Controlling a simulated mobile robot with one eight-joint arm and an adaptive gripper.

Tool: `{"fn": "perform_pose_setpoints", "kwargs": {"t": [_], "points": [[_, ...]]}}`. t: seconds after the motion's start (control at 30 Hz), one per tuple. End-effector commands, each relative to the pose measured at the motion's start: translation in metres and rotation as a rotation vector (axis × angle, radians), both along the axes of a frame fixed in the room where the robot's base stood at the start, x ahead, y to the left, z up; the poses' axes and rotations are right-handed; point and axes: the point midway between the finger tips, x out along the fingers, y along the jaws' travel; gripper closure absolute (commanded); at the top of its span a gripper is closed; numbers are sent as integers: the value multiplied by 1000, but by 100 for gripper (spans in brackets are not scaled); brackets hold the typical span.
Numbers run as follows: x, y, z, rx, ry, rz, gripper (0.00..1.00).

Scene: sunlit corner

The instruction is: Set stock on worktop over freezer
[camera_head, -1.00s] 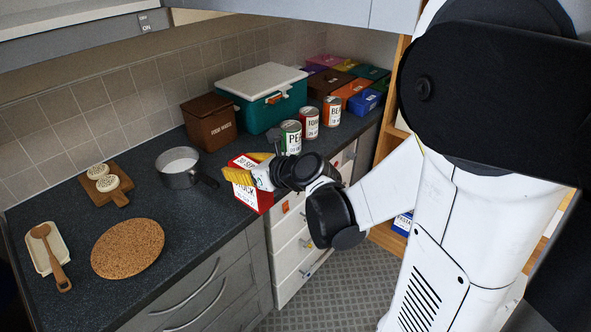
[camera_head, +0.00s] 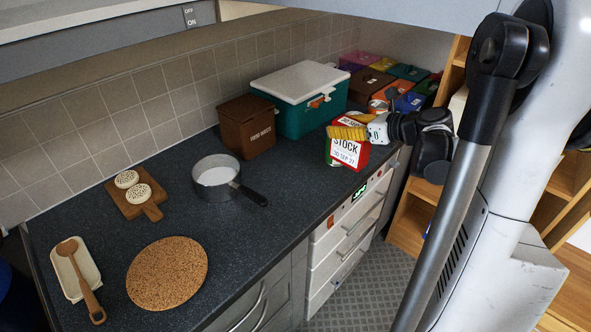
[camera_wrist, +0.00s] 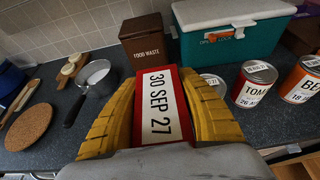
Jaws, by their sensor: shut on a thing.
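The stock box (camera_head: 352,152) is red with a white label reading STOCK and a 30 SEP 27 date. My gripper (camera_head: 348,132) has yellow ribbed fingers shut on it near its top. In the wrist view the box (camera_wrist: 160,105) stands between both fingers. The box appears over the dark worktop (camera_head: 290,200), near its front edge above the white-drawer freezer (camera_head: 345,225) with a lit display. I cannot tell whether its base touches the worktop; its far side is hidden.
Behind the box are a brown food waste bin (camera_head: 247,127) and a teal cool box (camera_head: 305,100). Several cans, including a tomato can (camera_wrist: 254,84), stand close right in the wrist view. A saucepan (camera_head: 216,178) is left. Worktop between pan and box is clear.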

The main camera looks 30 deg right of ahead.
Motion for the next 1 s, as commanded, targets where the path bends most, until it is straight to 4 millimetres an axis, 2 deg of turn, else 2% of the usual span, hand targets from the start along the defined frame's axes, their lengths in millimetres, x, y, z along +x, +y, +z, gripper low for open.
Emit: {"fn": "perform_pose_setpoints", "kwargs": {"t": [0.13, 0.4, 0.5, 0.73, 0.9, 1.0], "points": [[16, 17, -17, 0, 0, 4, 98], [64, 62, -58, 0, 1, 5, 98], [76, 72, -66, 0, 1, 3, 98], [84, 79, -77, 0, 0, 0, 98], [83, 78, -105, 0, 0, 0, 98], [83, 79, -112, 0, 0, 0, 98]]}}
